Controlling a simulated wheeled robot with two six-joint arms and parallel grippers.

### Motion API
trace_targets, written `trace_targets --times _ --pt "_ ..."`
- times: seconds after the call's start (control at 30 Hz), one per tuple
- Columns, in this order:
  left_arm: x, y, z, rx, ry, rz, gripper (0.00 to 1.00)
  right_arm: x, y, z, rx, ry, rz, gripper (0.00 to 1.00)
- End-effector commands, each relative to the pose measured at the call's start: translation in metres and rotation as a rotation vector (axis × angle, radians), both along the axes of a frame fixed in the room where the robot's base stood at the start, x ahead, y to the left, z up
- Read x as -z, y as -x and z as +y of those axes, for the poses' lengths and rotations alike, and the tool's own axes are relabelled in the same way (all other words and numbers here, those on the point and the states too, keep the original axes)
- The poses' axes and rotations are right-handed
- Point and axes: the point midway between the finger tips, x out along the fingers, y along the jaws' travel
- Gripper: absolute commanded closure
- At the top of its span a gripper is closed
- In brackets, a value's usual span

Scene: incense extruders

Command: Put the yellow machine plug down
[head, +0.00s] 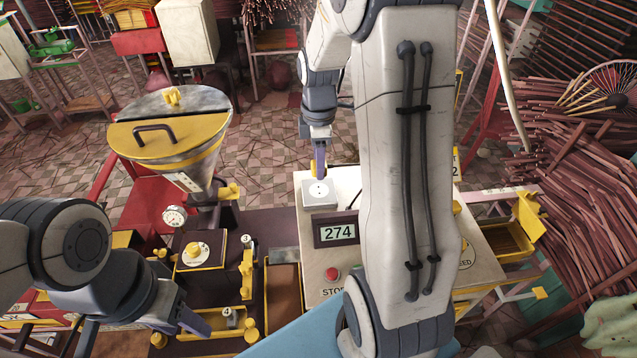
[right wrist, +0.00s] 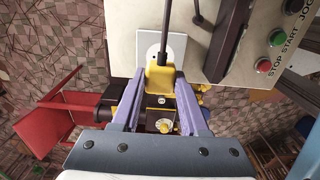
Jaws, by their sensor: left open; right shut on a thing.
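The yellow machine plug (right wrist: 160,78) is between the two purple fingers of my right gripper (right wrist: 158,102), which is shut on it. Its dark cord rises from the plug in the right wrist view. A white socket plate (right wrist: 162,46) lies just beyond the plug, which overlaps its lower edge in that view. In the head view the right gripper (head: 318,168) is just above the same plate (head: 320,195), whose holes show uncovered. I cannot tell whether the plug touches it. My left gripper (head: 195,322) is open and empty at lower left, apart from the plug.
The pale control panel has a display reading 274 (head: 338,233) and a red button (head: 332,274). A hopper with a yellow lid (head: 185,125) stands left of the panel. Yellow machine parts (head: 200,253) lie near the left gripper. Bundled sticks (head: 560,190) crowd the right.

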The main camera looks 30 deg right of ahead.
Motion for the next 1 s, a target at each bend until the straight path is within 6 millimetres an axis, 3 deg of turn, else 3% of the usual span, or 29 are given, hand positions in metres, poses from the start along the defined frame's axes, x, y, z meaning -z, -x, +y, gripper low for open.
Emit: trace_targets --times 0.23,0.37,0.6,0.7,0.9,1.0 --pt "0.002 0.0 0.0 0.0 0.0 0.0 0.5 0.0 0.002 -0.004 -0.005 0.0 -0.001 1.0" --pt "0.011 0.0 0.0 0.0 0.0 0.0 0.5 -0.004 0.017 -0.028 -0.044 0.002 -0.004 1.0" --pt "0.034 0.0 0.0 0.0 0.0 0.0 0.5 -0.02 0.08 -0.094 -0.209 0.004 -0.005 1.0" --pt "0.041 0.0 0.0 -0.001 0.0 0.0 0.5 -0.026 0.108 -0.111 -0.278 0.004 -0.003 1.0" --pt "0.048 0.0 0.0 -0.001 0.0 0.0 0.5 -0.034 0.143 -0.128 -0.369 0.001 0.0 1.0" --pt "0.046 0.0 0.0 -0.001 0.0 0.0 0.5 -0.033 0.143 -0.127 -0.391 -0.002 0.001 1.0"
